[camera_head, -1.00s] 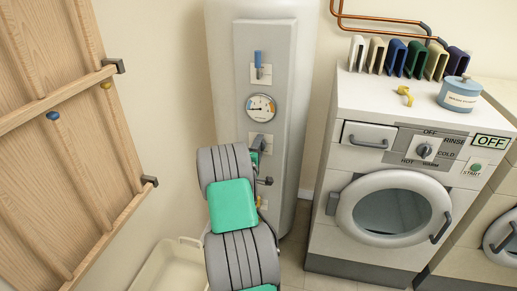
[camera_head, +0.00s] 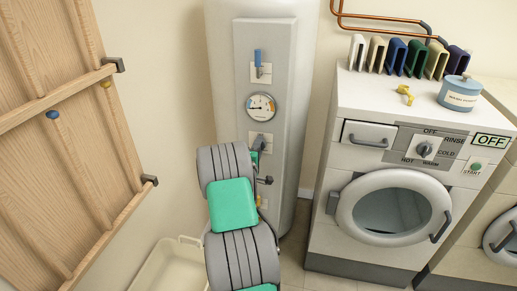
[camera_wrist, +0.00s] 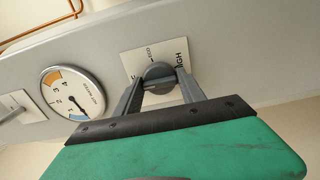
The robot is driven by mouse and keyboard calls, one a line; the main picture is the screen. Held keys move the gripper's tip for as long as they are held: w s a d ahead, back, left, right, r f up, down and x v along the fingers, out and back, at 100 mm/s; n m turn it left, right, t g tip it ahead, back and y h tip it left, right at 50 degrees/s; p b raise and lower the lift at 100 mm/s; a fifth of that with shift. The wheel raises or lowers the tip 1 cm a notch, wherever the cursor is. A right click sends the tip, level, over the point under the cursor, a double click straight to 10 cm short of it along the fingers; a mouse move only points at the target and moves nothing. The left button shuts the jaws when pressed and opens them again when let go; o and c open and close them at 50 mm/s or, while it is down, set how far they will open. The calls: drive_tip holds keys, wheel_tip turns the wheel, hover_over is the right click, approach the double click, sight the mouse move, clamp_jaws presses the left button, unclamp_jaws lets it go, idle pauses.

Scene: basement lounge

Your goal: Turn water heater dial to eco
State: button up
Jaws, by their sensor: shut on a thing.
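The water heater (camera_head: 225,60) is a tall, pale cylinder with a flat front panel. Its round grey dial (camera_wrist: 157,72) sits on a white label plate (camera_wrist: 130,60) that also shows in the head view (camera_head: 254,138). "ECO" is readable at the dial's far edge and "HIGH" to its right. Another label on the left is partly hidden. My gripper (camera_wrist: 158,84) is shut on the dial, one finger on each side. I cannot tell exactly where the dial points. In the head view my arm hides most of the dial.
A round gauge (camera_head: 262,106) and a blue-handled lever (camera_head: 259,62) are above the dial. A white washing machine (camera_head: 332,180) stands to the right, a wooden rack (camera_head: 60,130) to the left. A cream bin (camera_head: 165,268) is on the floor below.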

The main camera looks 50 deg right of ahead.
drive_tip(key=shift+f+b, duration=0.1)
drive_tip(key=shift+b, duration=0.3)
drive_tip(key=m+b, duration=1.5)
drive_tip(key=b, duration=0.6)
drive_tip(key=shift+m+b, duration=0.3)
drive_tip(key=o, duration=1.3)
drive_tip(key=shift+o, duration=0.2)
